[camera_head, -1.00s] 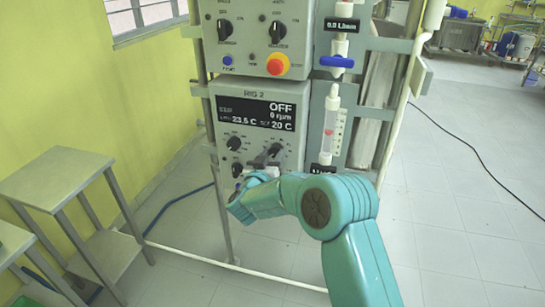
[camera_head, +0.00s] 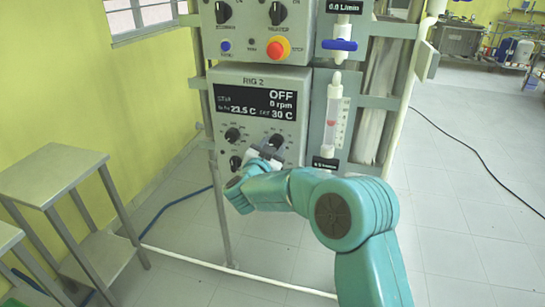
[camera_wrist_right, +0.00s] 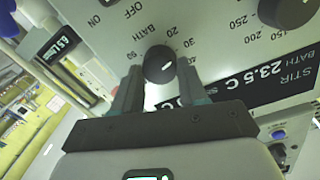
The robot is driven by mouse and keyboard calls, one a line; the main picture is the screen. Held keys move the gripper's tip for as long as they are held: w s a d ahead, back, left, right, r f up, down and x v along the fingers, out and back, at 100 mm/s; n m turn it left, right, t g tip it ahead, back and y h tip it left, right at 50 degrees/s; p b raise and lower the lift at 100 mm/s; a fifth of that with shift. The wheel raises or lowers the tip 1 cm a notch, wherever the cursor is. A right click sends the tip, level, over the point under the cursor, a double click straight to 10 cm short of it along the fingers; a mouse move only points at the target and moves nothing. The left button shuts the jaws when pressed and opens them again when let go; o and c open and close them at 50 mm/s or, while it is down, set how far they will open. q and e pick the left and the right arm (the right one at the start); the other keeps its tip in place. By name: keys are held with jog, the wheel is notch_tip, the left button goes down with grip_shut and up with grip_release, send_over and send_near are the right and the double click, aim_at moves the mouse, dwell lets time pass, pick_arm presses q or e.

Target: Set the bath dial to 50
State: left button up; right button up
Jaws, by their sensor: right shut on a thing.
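The bath dial (camera_head: 277,141) is a black knob on the right side of the RIG 2 panel (camera_head: 285,78). In the right wrist view the dial (camera_wrist_right: 159,66) sits under the word BATH, with numbers such as 20, 30, 40 and 50 around it and a white pointer line on its face. My right gripper (camera_wrist_right: 160,80) is shut on the dial, one finger on each side. In the head view the gripper (camera_head: 266,153) partly hides the dial. The display (camera_head: 254,102) reads OFF, 0 rpm, 23.5 C and a second temperature of 30 C. My left gripper is not in view.
The stir dial (camera_head: 232,134) and a lower black knob (camera_head: 236,162) are left of the bath dial. A red and yellow emergency button (camera_head: 278,48) is on the unit above. A flow tube (camera_head: 333,117) stands at the right. A metal table (camera_head: 50,172) is at the left.

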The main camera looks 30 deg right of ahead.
jog(key=m+b, duration=0.2)
jog(key=m, duration=0.1)
jog(key=m+b, duration=0.1)
jog(key=b, duration=0.1)
jog(key=shift+f+m, duration=0.25)
jog(key=shift+m, duration=0.05)
jog(key=m+b, duration=0.3)
jog(key=shift+m+y, duration=0.3)
jog(key=m+b, duration=0.4)
jog(key=shift+s+d+r+m+t+b, duration=0.1)
jog(key=shift+m+t+b, duration=0.1)
jog(key=shift+m+b, duration=0.7)
jog(key=shift+r+m+t+b, duration=0.1)
jog(key=shift+m+t+b, duration=0.1)
jog(key=shift+m+b, duration=0.65)
jog(key=shift+m, duration=0.35)
jog(key=o, duration=1.1)
jog(key=shift+c, duration=0.2)
